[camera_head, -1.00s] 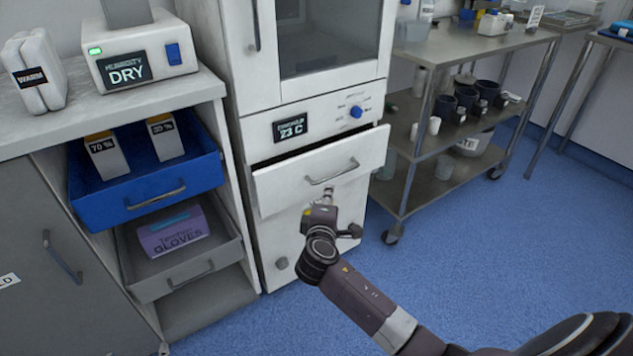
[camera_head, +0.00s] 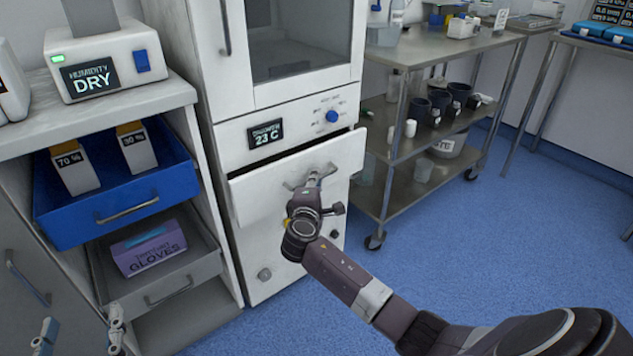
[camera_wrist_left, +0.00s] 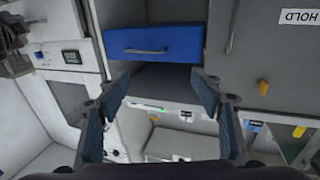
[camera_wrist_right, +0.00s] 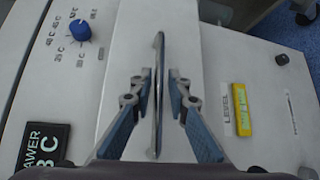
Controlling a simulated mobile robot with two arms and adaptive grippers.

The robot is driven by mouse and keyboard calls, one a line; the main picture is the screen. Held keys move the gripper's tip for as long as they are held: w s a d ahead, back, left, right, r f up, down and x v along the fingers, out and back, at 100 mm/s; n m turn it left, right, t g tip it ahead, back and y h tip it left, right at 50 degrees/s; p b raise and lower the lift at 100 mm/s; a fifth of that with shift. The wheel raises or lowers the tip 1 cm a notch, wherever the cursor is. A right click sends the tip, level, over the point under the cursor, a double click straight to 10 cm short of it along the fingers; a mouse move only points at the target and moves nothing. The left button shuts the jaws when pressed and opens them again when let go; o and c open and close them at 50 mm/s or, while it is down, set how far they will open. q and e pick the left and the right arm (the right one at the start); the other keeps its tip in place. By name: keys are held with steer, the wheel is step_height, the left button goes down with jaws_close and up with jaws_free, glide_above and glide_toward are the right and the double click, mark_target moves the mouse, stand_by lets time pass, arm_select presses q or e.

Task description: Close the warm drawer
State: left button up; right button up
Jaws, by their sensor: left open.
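The warm drawer (camera_head: 255,193), a white drawer under a 23 C display on a tall white cabinet, stands out from the cabinet with a dark gap above its front. Its bar handle (camera_wrist_right: 158,100) runs between the fingers of my right gripper (camera_wrist_right: 160,78) in the right wrist view. Those fingers are apart, one on each side of the bar. In the head view my right gripper (camera_head: 312,186) covers much of the handle. My left gripper (camera_head: 82,325) is low at the left edge, away from the drawer; it is open and empty in the left wrist view (camera_wrist_left: 161,82).
An open blue drawer (camera_head: 85,222) and an open grey drawer (camera_head: 165,290) are left of the cabinet. A metal cart (camera_head: 430,165) with cups stands to the right. A blue knob (camera_wrist_right: 80,29) sits above the warm drawer.

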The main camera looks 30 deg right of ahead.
mark_target(307, 174)
arm_select(q)
steer(key=shift+r+h, duration=0.3)
steer(key=shift+r, duration=0.2)
arm_select(e)
steer(key=shift+w+d, duration=0.2)
jaws_close()
steer(key=w+b, duration=0.2)
steer(key=w, duration=0.2)
steer(key=shift+a+f, duration=0.1)
steer(key=shift+a, duration=0.05)
steer(key=shift+w+r, duration=0.15)
steer(key=shift+r, duration=0.05)
arm_select(q)
steer(key=s+r+t+h, duration=0.1)
steer(key=s+r+t, duration=0.2)
steer(key=r+t, duration=0.3)
step_height(307, 174, up, 4)
steer(key=shift+s+d+r+h, duration=0.2)
steer(key=shift+d+h, duration=0.05)
steer(key=shift+h, duration=0.15)
